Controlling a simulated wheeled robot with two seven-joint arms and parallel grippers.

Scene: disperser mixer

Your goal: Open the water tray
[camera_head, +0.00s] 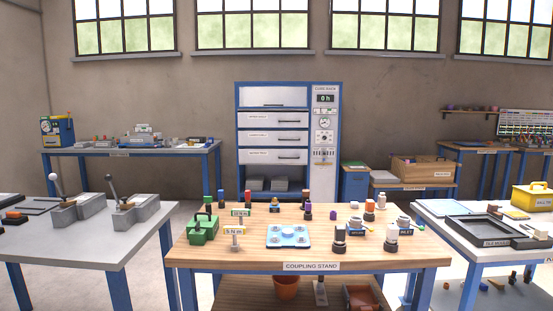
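A blue-framed cabinet (238,135) labelled as a cure rack stands against the back wall. It has a top front panel (265,96) and, below it, three white drawers: an upper drawer (262,122), a middle drawer (262,139) and a lower drawer (262,157). Each drawer has a dark handle and a small label too small to read. The drawers look shut. I cannot tell which one, if any, is the water tray. Neither of my grippers is in view.
A wooden table (225,257) labelled "COUPLING STAND", holding several small parts, stands between me and the cabinet. A grey table (100,240) with levers is at left. A white table (460,265) with a black tray (480,231) is at right. Floor gaps separate the tables.

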